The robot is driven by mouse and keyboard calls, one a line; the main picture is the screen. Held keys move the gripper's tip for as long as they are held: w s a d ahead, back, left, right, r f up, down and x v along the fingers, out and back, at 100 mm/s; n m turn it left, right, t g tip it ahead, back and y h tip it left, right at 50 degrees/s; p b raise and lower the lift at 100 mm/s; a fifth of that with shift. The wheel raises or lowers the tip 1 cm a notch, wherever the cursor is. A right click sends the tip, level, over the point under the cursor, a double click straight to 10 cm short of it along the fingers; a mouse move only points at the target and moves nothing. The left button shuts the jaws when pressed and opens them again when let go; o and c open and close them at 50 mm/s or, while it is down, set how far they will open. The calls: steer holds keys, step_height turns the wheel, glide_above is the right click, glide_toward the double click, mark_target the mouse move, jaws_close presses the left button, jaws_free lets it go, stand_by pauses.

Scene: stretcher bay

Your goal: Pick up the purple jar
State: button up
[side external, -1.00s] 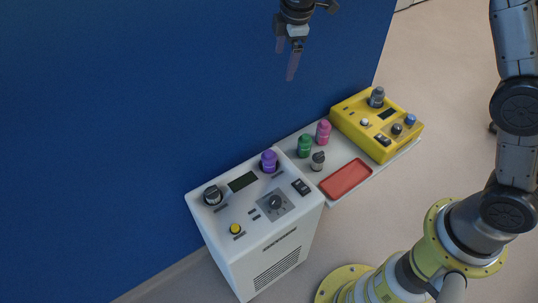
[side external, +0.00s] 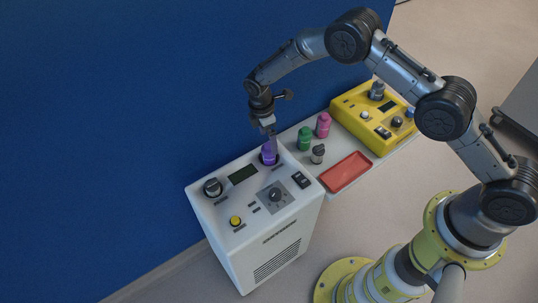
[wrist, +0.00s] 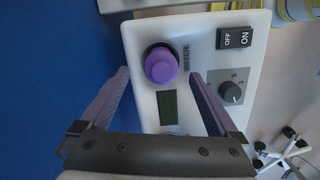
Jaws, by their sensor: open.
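The purple jar (side external: 269,154) stands upright on top of the white machine (side external: 285,247), at its back corner, in the side external view. In the wrist view the purple jar (wrist: 161,65) shows from above, in a dark round seat beside the label "WATER". My gripper (side external: 270,137) points down right above the jar and partly covers it in the side view. In the wrist view my gripper (wrist: 158,72) is open, with one finger on each side of the jar's line and nothing between them. Whether the fingers overlap the jar in height I cannot tell.
The machine's top also carries a display (side external: 243,173), a dial (side external: 275,195), a switch (side external: 301,180), a black knob (side external: 213,187) and a yellow button (side external: 235,220). A green jar (side external: 305,138), a pink jar (side external: 323,125) and a red tray (side external: 346,172) are on the shelf beside it. A blue wall stands close behind.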

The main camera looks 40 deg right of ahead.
mark_target(270, 150)
steer(key=shift+s+d+f, duration=0.1)
steer(key=shift+d+f, duration=0.05)
steer(key=shift+f, duration=1.55)
steer(key=shift+s+d+f, duration=0.1)
steer(key=shift+d+f, duration=0.05)
steer(key=shift+f, duration=1.55)
steer(key=shift+c, duration=0.2)
steer(key=c, duration=1.4)
jaws_close()
steer(key=shift+r, duration=0.2)
